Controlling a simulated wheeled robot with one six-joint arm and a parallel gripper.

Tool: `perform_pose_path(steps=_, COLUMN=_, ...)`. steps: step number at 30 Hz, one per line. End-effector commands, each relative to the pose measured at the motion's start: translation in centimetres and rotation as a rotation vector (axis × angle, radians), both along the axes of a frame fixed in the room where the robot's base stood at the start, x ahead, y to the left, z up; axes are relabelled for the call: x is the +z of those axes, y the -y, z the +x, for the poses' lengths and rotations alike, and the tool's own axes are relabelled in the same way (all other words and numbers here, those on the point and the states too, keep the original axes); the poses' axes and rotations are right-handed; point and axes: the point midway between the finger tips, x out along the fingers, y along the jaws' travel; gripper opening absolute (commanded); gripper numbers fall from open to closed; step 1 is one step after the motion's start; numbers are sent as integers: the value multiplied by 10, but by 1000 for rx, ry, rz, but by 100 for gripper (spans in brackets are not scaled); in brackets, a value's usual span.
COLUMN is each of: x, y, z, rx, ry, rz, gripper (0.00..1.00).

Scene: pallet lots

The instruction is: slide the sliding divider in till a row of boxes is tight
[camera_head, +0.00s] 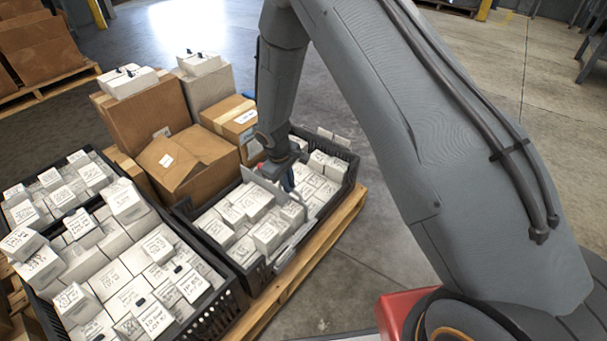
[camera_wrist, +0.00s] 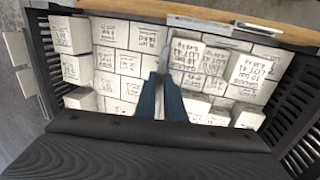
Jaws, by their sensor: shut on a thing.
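The black crate (camera_head: 348,172) of white labelled boxes stands on a pallet and also shows in the wrist view (camera_wrist: 40,62). The sliding divider (camera_head: 266,184) is a thin pale panel standing across it, seen nearly edge-on in the wrist view (camera_wrist: 164,58). My gripper (camera_head: 288,184) reaches down into the crate, its blue fingers (camera_wrist: 160,82) shut on the divider's top edge. White boxes (camera_head: 256,203) fill one side, and more boxes (camera_head: 320,168) lie on the other. In the wrist view boxes stand close on both sides; the divider's lower part is hidden.
A second black crate (camera_head: 226,297) full of white boxes stands at the left. Brown cartons (camera_head: 185,165) are stacked behind. The wooden pallet edge (camera_head: 300,262) runs along the front, with bare floor to the right.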

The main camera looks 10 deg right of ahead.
Motion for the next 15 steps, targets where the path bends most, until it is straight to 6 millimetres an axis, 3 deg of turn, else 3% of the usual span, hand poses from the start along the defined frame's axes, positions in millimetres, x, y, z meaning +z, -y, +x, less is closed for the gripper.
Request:
perform_pose_path(steps=6, x=0, y=-22, z=-13, rx=1, ry=-3, rz=-2, gripper=0)
perform_pose_path(steps=15, x=-1, y=-29, z=-16, rx=2, ry=-4, rz=-2, gripper=0)
